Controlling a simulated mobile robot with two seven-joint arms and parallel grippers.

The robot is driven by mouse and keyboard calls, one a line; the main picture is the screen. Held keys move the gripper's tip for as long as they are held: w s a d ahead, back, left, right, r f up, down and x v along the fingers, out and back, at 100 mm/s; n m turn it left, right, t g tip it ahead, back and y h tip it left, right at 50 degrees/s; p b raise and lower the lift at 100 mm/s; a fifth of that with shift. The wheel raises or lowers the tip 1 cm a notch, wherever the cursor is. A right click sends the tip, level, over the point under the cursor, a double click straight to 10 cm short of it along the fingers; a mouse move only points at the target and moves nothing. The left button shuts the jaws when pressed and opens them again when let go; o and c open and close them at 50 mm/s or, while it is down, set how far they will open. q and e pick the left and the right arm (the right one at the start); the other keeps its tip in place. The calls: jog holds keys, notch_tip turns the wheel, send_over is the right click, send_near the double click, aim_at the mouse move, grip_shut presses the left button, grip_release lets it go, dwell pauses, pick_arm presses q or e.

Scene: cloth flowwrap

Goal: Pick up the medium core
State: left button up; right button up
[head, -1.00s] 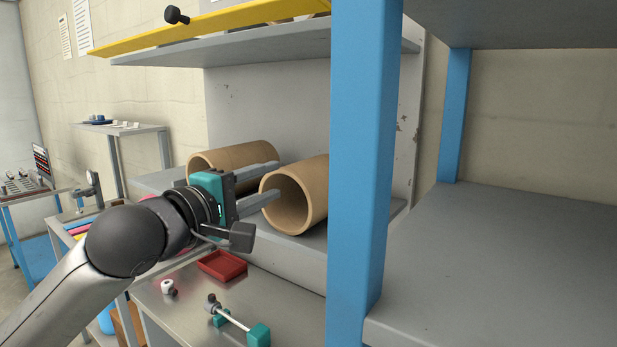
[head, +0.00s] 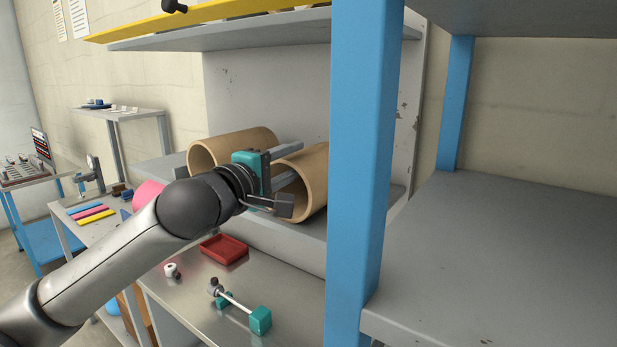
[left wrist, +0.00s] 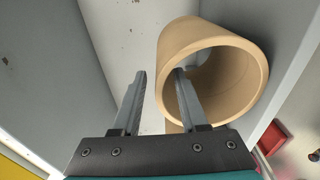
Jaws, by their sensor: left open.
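Two tan cardboard cores lie on their sides on the grey shelf in the head view, a left core (head: 232,146) and a right core (head: 317,170). I cannot tell by size which one is the medium core. My left gripper (head: 297,163) is open at the near end of the right core, partly covering it. In the left wrist view, this core (left wrist: 212,38) shows its open end. One finger of the gripper (left wrist: 161,76) reaches into its mouth and the other is outside, with the core's wall between them. Contact cannot be seen. My right gripper is not in view.
A blue post (head: 358,150) stands close to the right of the right core. A yellow-edged shelf (head: 215,25) hangs above. On the lower table are a red tray (head: 224,249) and a teal-ended bar (head: 240,303). An empty grey shelf (head: 500,260) lies at the right.

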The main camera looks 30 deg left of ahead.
aim_at(303, 154)
pick_arm(q)
jog(key=shift+w+r+p, duration=0.2)
jog(key=shift+w+p, duration=0.2)
jog(key=shift+w, duration=0.85)
jog(key=shift+w+f, duration=0.15)
jog(key=shift+w, duration=0.3)
grip_shut()
